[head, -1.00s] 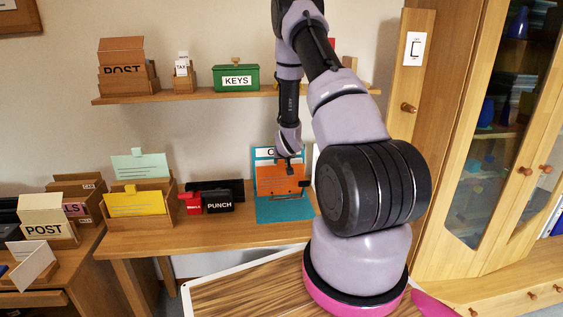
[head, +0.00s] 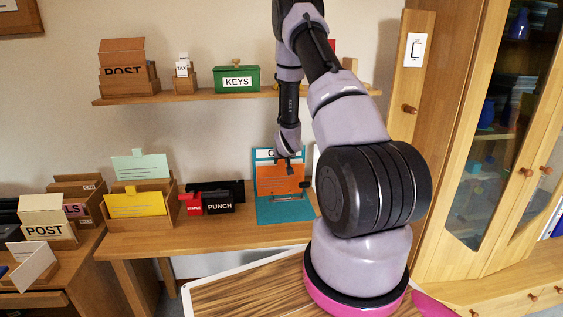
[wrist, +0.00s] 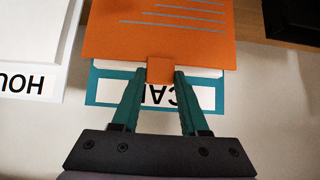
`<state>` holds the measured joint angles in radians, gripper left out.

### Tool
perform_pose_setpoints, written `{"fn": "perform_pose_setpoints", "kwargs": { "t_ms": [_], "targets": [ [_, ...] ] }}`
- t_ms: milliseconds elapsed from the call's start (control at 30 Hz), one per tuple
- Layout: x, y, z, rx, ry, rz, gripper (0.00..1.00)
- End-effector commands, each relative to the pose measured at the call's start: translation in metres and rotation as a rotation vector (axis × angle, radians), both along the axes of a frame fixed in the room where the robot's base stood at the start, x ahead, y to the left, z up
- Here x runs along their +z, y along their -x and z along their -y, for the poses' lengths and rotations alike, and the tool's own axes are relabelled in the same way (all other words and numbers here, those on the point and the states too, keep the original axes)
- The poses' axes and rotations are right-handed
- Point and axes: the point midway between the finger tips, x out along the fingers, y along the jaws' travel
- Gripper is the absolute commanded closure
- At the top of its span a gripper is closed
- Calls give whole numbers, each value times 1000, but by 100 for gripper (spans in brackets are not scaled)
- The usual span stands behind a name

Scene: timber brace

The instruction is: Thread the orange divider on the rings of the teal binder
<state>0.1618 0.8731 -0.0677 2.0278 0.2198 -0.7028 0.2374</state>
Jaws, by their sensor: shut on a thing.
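The orange divider (head: 279,180) is upright in front of the raised cover of the teal binder (head: 286,211) on the wooden table. My gripper (wrist: 161,72) is shut on the small tab at the divider's edge, as the wrist view shows. The orange sheet (wrist: 150,36) with its pale printed lines extends from the fingers there. The binder's teal cover (wrist: 97,82) with a white label shows behind it. In the head view, part of the ring metal shows below the divider's lower edge. I cannot tell whether the divider is around any ring.
A black punch (head: 219,204) and a red stapler (head: 191,205) stand left of the binder. A wooden box holds yellow (head: 136,204) and mint cards. A shelf (head: 180,95) with a green KEYS box (head: 239,79) is above.

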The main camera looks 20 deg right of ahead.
Motion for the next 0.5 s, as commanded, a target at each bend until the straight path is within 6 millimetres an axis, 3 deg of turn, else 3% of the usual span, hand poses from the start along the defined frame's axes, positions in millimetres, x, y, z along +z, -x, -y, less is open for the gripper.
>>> {"fn": "perform_pose_setpoints", "kwargs": {
  "t_ms": [500],
  "targets": [
    [0, -8, 2, -1, -1, 0, 100]
  ]
}}
